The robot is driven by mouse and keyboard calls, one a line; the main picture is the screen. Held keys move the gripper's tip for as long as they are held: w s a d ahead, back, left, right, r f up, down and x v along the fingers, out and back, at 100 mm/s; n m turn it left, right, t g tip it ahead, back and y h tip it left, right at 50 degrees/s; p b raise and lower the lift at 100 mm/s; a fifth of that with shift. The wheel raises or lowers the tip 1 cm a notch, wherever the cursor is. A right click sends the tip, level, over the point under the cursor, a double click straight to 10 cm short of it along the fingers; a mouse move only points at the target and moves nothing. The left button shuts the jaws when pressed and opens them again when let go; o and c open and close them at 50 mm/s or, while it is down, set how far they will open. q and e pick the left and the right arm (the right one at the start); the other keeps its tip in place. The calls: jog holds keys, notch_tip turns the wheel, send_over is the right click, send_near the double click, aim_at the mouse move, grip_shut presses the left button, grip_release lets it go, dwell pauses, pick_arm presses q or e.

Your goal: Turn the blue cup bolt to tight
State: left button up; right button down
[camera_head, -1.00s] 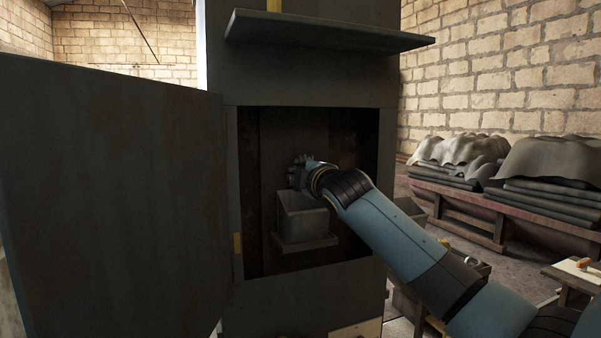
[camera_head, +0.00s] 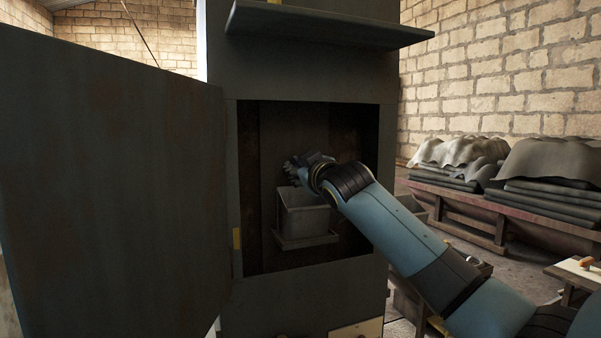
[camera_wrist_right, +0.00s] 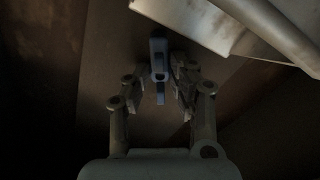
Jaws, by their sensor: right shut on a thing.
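The blue bolt (camera_wrist_right: 159,58) shows in the right wrist view as a small blue-grey piece between my right gripper's fingers. My right gripper (camera_wrist_right: 158,97) is shut on it there. In the head view my right gripper (camera_head: 294,168) is inside the cabinet opening, just above a grey metal cup (camera_head: 303,221). The bolt is too small and hidden to make out in the head view. The cup's pale rim (camera_wrist_right: 215,30) also shows at the upper right of the wrist view. My left gripper is out of view.
The cabinet (camera_head: 310,75) has a rectangular opening whose edges surround my right arm. Its open door (camera_head: 110,190) stands at the left, and a shelf (camera_head: 325,28) juts out above. Benches with covered stacks (camera_head: 500,175) stand at the right.

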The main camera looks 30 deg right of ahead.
jog(key=m+b, duration=0.1)
jog(key=m, duration=0.4)
jog(key=shift+f+m+b, duration=0.2)
jog(key=shift+m+b, duration=0.1)
jog(key=shift+b, duration=0.05)
dwell(0.4)
jog(key=c, duration=1.1)
grip_release()
jog(key=shift+r, duration=0.1)
jog(key=v, duration=1.2)
jog(key=shift+a+r, duration=0.1)
